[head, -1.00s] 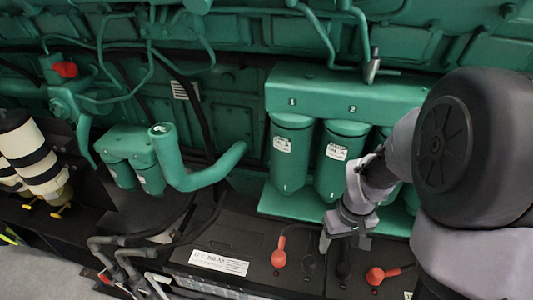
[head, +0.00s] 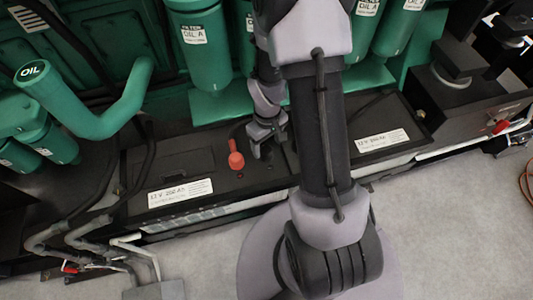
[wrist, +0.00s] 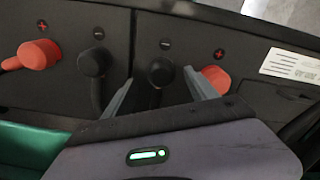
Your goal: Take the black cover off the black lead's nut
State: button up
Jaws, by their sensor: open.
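In the wrist view, a black cover (wrist: 160,72) with a black lead below it sits under a minus mark. My gripper (wrist: 159,78) is open, with one finger on each side of this cover; I cannot tell whether either finger touches it. A second black cover (wrist: 95,62) with a black lead sits to the left, outside the fingers, on the neighbouring battery. In the head view my gripper (head: 269,150) is low over the batteries, and I cannot make out the black covers there.
Red covers (wrist: 38,54) and (wrist: 215,78) flank the black ones; the right one is close to the right finger. One red cover (head: 236,160) stands left of my gripper in the head view. Green filters (head: 203,45) stand behind the batteries. Grey floor lies in front.

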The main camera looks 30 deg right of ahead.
aim_at(266, 149)
notch_tip(266, 149, down, 3)
jog(key=shift+w+a+f+b, duration=0.1)
jog(key=shift+f+b, duration=0.05)
jog(key=shift+b, duration=0.4)
jog(key=shift+c, duration=0.2)
jog(key=c, duration=1.4)
jog(key=shift+r, duration=0.25)
